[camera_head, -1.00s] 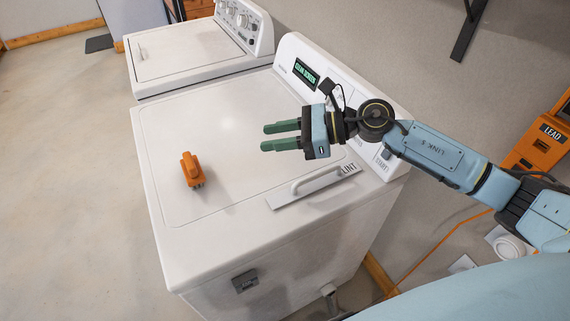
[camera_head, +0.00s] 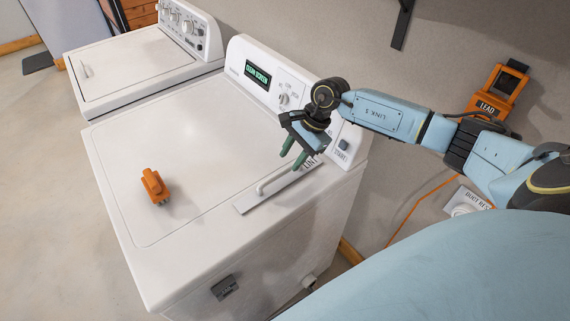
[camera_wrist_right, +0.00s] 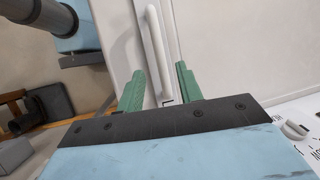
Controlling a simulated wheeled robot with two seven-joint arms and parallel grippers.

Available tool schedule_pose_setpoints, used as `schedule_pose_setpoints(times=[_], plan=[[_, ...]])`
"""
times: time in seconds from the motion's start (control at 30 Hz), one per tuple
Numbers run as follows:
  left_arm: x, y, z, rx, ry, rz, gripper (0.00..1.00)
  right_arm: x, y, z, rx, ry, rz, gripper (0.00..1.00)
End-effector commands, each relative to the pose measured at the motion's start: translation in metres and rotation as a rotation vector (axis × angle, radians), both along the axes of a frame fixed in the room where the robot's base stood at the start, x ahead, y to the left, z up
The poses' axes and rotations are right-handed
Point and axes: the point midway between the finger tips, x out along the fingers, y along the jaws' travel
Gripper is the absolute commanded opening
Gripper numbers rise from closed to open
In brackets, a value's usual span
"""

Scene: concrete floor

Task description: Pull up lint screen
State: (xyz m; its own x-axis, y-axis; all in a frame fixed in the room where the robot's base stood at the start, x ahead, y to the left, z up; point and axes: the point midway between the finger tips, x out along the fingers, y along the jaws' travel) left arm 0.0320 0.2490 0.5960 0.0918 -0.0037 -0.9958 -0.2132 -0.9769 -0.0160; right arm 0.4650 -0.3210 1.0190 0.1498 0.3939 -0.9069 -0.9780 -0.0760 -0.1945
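The lint screen (camera_head: 247,205) is a flat strip with a raised white handle, lying in the dryer's top near its front right edge. Its handle (camera_head: 275,181) shows in the head view, and the handle also shows in the right wrist view (camera_wrist_right: 155,45). Part of the LINT label is hidden behind the fingers. My right gripper (camera_head: 293,160) is open and points down above the label end of the screen. In the right wrist view its green fingers (camera_wrist_right: 160,88) stand apart, with the handle's near end between them in the picture; I see no contact. My left gripper is not in view.
The white dryer (camera_head: 200,235) has a control panel (camera_head: 262,80) along its back. A second white machine (camera_head: 130,70) stands behind. An orange LEAD holder (camera_head: 495,92) is at the right wall. The lid is otherwise clear.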

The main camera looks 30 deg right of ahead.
Motion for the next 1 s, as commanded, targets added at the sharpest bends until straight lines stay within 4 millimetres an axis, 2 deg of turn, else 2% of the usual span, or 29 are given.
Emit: schedule_pose_setpoints(times=[0.1,0.3,0.67,0.93,1.0], plan=[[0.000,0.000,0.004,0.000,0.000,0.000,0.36,0.003,0.010,-0.019,0.003,0.003,0.000,0.36],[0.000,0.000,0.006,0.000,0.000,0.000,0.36,0.006,0.017,-0.038,0.002,0.001,-0.001,0.36],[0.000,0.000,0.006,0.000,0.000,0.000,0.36,0.007,0.019,-0.042,0.001,0.000,-0.001,0.36],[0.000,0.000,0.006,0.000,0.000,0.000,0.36,0.007,0.019,-0.042,0.001,0.000,-0.001,0.01],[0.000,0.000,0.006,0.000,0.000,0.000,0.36,0.007,0.019,-0.042,0.001,0.000,-0.001,0.00]])
